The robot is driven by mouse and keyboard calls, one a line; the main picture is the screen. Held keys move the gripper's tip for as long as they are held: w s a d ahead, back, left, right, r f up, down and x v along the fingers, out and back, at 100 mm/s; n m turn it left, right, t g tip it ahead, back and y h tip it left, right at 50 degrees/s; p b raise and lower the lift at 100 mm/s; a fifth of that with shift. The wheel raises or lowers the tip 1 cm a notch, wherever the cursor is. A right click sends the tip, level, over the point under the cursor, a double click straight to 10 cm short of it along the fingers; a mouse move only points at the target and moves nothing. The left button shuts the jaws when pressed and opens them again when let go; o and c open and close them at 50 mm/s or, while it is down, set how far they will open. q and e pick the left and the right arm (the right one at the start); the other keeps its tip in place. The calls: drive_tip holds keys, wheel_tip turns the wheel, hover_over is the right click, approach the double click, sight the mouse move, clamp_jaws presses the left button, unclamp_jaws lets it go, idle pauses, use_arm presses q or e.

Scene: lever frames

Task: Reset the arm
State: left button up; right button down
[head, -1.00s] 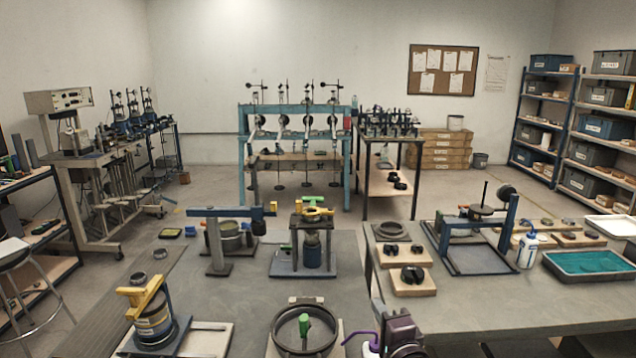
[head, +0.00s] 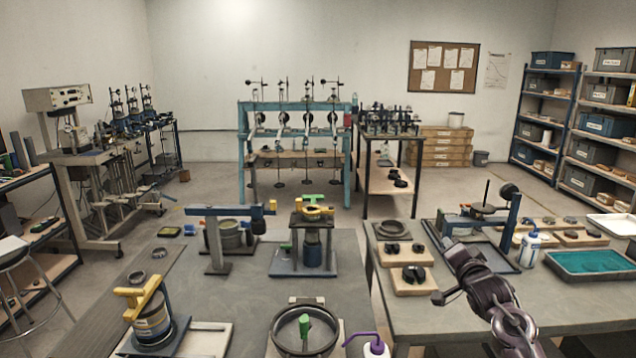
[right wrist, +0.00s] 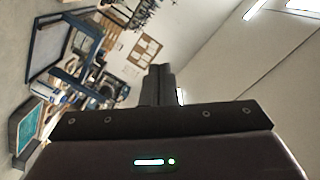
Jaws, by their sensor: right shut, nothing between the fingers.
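My right gripper (head: 448,245) reaches in from the bottom right of the head view, raised over the right bench and pointing away from me. It hides part of the bench top. In the right wrist view its dark fingers (right wrist: 160,85) are together, with nothing between them. The blue-framed lever stand (head: 478,258) is just beyond it; I cannot tell the exact gap. A white bottle with a purple spout (head: 376,347) stands at the bottom edge, apart from the gripper. My left gripper is not in view.
The right bench also bears wooden blocks with black parts (head: 412,282), a white and blue bottle (head: 529,250) and a teal-filled tray (head: 597,264). The left bench holds a yellow-lever device (head: 150,312), a round pan (head: 304,330) and a blue lever post (head: 214,240).

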drive_tip(key=s+f+n+g, duration=0.2)
drive_tip(key=s+f+n, duration=0.2)
drive_tip(key=f, duration=0.8)
drive_tip(key=s+f+n+g+h+b, duration=0.15)
drive_tip(key=s+f+n, duration=0.25)
drive_tip(key=f, duration=0.9)
drive_tip(key=s+f+n+g+p, duration=0.15)
drive_tip(key=s+f+n, duration=0.35)
drive_tip(key=f, duration=0.7)
drive_tip(key=s+a+f+g+b, duration=0.1)
drive_tip(key=s+a+f+g, duration=0.15)
drive_tip(key=s+f, duration=0.65)
drive_tip(key=s+a+f+g+b, duration=0.1)
drive_tip(key=s+f+g, duration=0.2)
drive_tip(key=s+f, duration=0.65)
drive_tip(key=s+a+f+g, duration=0.1)
drive_tip(key=s+f, duration=0.3)
drive_tip(key=s, duration=0.7)
drive_tip(key=s+a+f+g, duration=0.2)
drive_tip(key=s+f, duration=0.3)
drive_tip(key=s, duration=0.7)
drive_tip(key=s+a+f+g+y, duration=0.1)
drive_tip(key=s+f, duration=0.4)
drive_tip(key=s, duration=0.7)
drive_tip(key=shift+s+a+f+m+g, duration=0.15)
drive_tip(key=shift+a+f+m+g, duration=0.2)
drive_tip(key=shift+a+g, duration=0.55)
drive_tip(key=shift+d+r, duration=0.1)
drive_tip(key=shift+d, duration=0.1)
